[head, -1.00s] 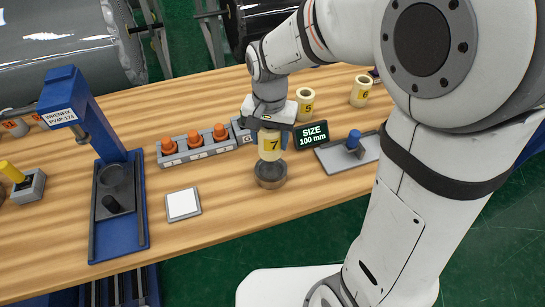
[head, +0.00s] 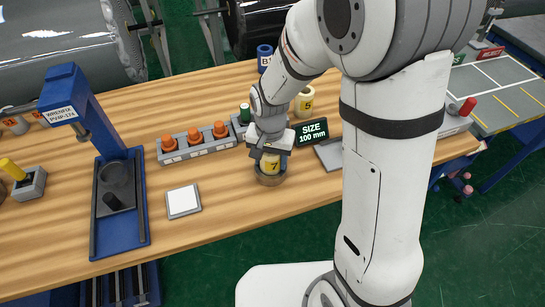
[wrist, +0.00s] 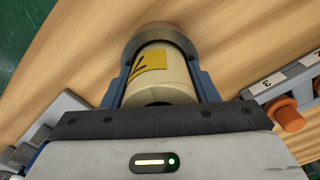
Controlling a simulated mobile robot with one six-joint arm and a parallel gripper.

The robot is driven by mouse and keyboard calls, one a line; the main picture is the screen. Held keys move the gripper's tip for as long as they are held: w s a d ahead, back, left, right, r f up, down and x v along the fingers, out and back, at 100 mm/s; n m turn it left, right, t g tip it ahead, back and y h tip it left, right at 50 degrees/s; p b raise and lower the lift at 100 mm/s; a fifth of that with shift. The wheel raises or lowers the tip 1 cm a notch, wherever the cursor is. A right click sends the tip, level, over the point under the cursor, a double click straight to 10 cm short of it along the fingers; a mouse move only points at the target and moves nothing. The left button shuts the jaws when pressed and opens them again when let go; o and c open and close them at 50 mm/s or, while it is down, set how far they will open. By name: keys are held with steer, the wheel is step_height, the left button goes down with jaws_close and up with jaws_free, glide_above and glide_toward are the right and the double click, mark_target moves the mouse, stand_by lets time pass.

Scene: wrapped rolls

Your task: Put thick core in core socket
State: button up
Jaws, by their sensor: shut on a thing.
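The cream core with a yellow label marked 7 (head: 271,161) is upright between the fingers of my gripper (head: 270,158), which is shut on it. Its lower end is inside the round grey-brown core socket (head: 270,181) on the wooden table. In the wrist view the core (wrist: 160,88) lies between the two blue fingers of my gripper (wrist: 160,82), and the socket's rim (wrist: 150,33) surrounds its far end. How deep the core sits, and whether it touches the bottom, is hidden.
Another core, marked 5 (head: 304,101), stands behind my gripper. A size display (head: 312,132) reads 100 mm to its right. A grey rack with orange plugs (head: 196,144) and a white pad (head: 183,201) lie left. A blue press (head: 117,190) stands further left.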

steer(key=o, duration=1)
steer(key=shift+f, duration=0.1)
steer(key=shift+o, duration=0.2)
step_height(320, 180, up, 11)
steer(key=s+d+r+n+t, duration=0.1)
steer(key=s+d+r, duration=0.1)
steer(key=s+d, duration=0.4)
steer(key=s+d+r+n+t, duration=0.2)
steer(key=s+d+r, duration=0.1)
steer(key=s+d, duration=0.3)
steer(key=shift+d+r+n, duration=0.3)
steer(key=shift+d+r, duration=0.05)
steer(key=shift+d, duration=0.1)
steer(key=shift+s, duration=0.15)
